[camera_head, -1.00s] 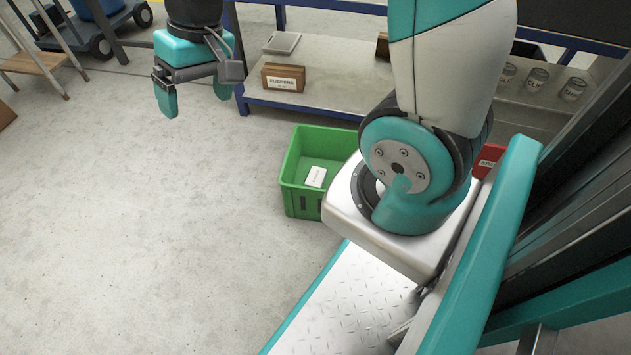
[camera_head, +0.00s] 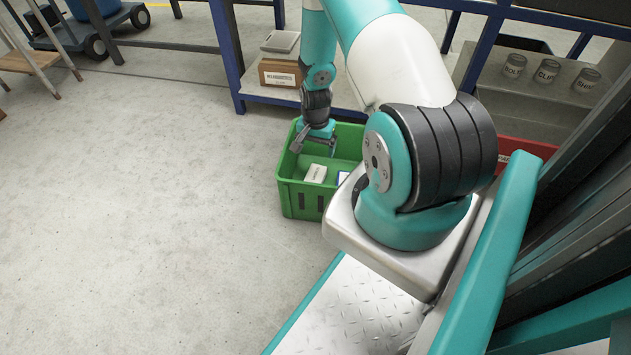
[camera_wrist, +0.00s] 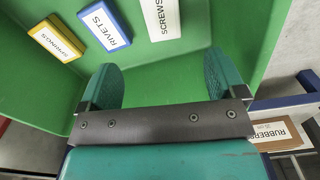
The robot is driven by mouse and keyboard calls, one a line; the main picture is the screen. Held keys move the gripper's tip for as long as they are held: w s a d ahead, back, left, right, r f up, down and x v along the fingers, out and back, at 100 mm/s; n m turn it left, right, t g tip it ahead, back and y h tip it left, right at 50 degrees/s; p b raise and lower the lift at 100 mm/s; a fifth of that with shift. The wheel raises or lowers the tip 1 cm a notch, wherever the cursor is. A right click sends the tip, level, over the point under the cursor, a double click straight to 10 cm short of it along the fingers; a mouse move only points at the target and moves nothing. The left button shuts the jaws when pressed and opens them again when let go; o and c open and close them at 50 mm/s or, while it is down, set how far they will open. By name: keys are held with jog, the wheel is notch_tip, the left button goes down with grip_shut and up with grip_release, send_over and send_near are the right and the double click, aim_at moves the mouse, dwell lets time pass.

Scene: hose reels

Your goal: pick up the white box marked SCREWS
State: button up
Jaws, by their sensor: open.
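The white box marked SCREWS (camera_wrist: 160,18) lies inside the green crate (camera_wrist: 240,40), at the top centre of the wrist view, its upper end cut off by the frame. In the head view a white box (camera_head: 315,173) lies in the crate (camera_head: 300,203); its lettering is too small to read. My gripper (camera_wrist: 160,82) is open and empty, its two teal fingers pointing toward the SCREWS box with a gap before it. In the head view my gripper (camera_head: 314,146) hangs over the crate, above the white box.
A blue-edged box marked RIVETS (camera_wrist: 104,27) and a yellow-edged box marked SPRINGS (camera_wrist: 56,38) lie left of SCREWS in the crate. The crate walls surround them. A brown labelled box (camera_head: 281,73) stands on the bench's lower shelf behind. Floor left of the crate is clear.

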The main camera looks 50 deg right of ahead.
aim_at(315, 174)
notch_tip(315, 174, down, 9)
jog(key=b, duration=0.4)
jog(key=shift+r, duration=0.2)
notch_tip(315, 174, down, 5)
jog(key=b, duration=0.5)
jog(key=shift+w+f+b, duration=0.15)
jog(key=shift+b, duration=0.15)
jog(key=c, duration=1.1)
jog(key=shift+o, duration=0.2)
jog(key=shift+r, duration=0.25)
